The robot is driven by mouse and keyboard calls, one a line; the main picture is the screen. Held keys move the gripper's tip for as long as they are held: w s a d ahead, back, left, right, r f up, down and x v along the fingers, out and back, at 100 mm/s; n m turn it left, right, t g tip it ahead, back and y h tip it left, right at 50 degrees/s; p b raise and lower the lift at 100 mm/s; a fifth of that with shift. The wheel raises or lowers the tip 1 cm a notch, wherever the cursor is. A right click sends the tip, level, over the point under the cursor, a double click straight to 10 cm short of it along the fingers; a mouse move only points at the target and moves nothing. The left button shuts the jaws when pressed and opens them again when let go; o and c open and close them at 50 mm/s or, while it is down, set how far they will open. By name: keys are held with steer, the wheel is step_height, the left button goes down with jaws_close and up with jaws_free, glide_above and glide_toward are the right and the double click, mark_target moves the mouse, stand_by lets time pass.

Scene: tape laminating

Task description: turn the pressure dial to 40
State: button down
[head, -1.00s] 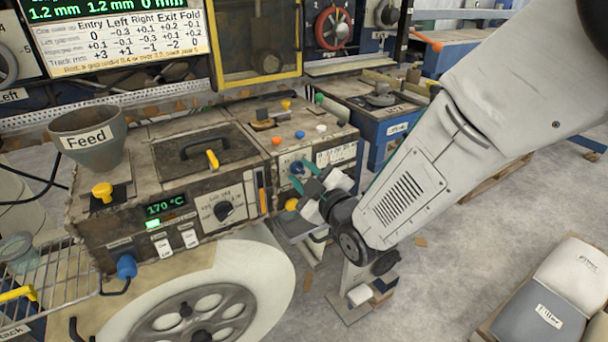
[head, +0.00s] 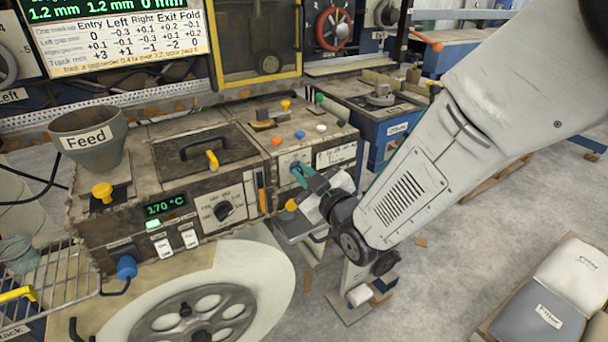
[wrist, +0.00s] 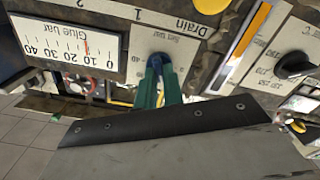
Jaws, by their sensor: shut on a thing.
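The blue pressure dial (head: 296,167) is on the front panel of the machine's right section. My gripper (head: 303,175) reaches it from the right with its green fingers closed on it. In the wrist view the fingers (wrist: 160,78) close just under the "Set bar" label on a pale plate (wrist: 165,42), and they hide most of the dial and its pointer. Beside it, the upside-down "Glue bar" gauge (wrist: 65,45) runs from 0 to 40. Its red needle stands near 10.
A black temperature dial (head: 223,210) and a 170 °C display (head: 165,204) are on the panel to the left. A yellow knob (head: 291,204) sits below my gripper. A large roll (head: 255,265) stands in front.

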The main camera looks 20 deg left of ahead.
steer(key=m, duration=0.6)
steer(key=shift+w+d, duration=0.1)
steer(key=m, duration=0.6)
steer(key=shift+m, duration=0.4)
steer(key=m, duration=0.5)
steer(key=shift+w+d+f, duration=0.1)
steer(key=shift+f+m, duration=0.1)
steer(key=shift+m, duration=2.6)
steer(key=c, duration=1.5)
jaws_free()
steer(key=shift+d, duration=0.1)
